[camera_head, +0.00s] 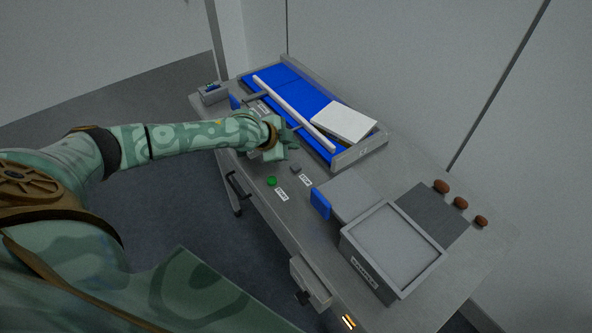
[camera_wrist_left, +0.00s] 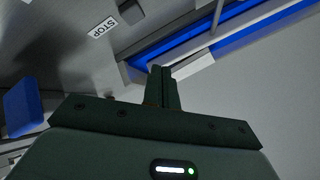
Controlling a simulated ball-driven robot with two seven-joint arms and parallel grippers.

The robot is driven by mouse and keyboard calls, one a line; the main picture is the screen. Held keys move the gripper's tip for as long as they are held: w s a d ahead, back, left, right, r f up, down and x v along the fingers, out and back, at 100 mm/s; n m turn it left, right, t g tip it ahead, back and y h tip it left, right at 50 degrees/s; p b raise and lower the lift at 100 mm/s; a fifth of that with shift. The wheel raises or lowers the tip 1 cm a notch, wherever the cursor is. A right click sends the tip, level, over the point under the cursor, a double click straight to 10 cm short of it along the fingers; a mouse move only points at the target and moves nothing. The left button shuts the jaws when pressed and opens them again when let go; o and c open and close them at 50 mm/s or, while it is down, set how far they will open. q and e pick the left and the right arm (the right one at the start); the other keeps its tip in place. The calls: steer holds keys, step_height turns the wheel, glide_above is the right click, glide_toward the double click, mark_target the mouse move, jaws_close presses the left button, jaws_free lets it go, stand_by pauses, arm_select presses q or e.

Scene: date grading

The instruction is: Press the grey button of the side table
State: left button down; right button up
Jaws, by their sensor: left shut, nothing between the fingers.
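The grey button (camera_head: 296,168) sits on the side table (camera_head: 225,120) by a STOP label (camera_head: 305,180), with a green button (camera_head: 272,181) to its left. My left gripper (camera_head: 290,146) is just behind the grey button in the head view, near the front edge of the blue belt; I cannot tell its height above the table. In the left wrist view the left gripper (camera_wrist_left: 162,76) has its fingers together with nothing between them. The STOP label (camera_wrist_left: 102,27) shows at upper left there, with a dark button-like piece (camera_wrist_left: 130,11) beside it. My right gripper is not in view.
A blue belt (camera_head: 285,88) with a white bar (camera_head: 290,108) and a white plate (camera_head: 344,122) lies behind the gripper. A grey bin (camera_head: 352,242), a blue flap (camera_head: 320,203) and several brown dates (camera_head: 460,203) are at the right. A handle (camera_head: 237,187) juts from the table's front.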

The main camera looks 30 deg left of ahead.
arm_select(q)
steer(key=b, duration=0.4)
glide_above(292, 168)
step_height(292, 168, down, 4)
steer(key=shift+f, duration=1.05)
steer(key=shift+f, duration=0.1)
stand_by(0.8)
steer(key=shift+f, duration=0.3)
steer(key=shift+f+b, duration=0.35)
steer(key=shift+f, duration=0.15)
stand_by(0.5)
steer(key=shift+r, duration=0.1)
steer(key=shift+d+r+p, duration=0.1)
steer(key=shift+r+p, duration=0.75)
steer(key=shift+p, duration=0.1)
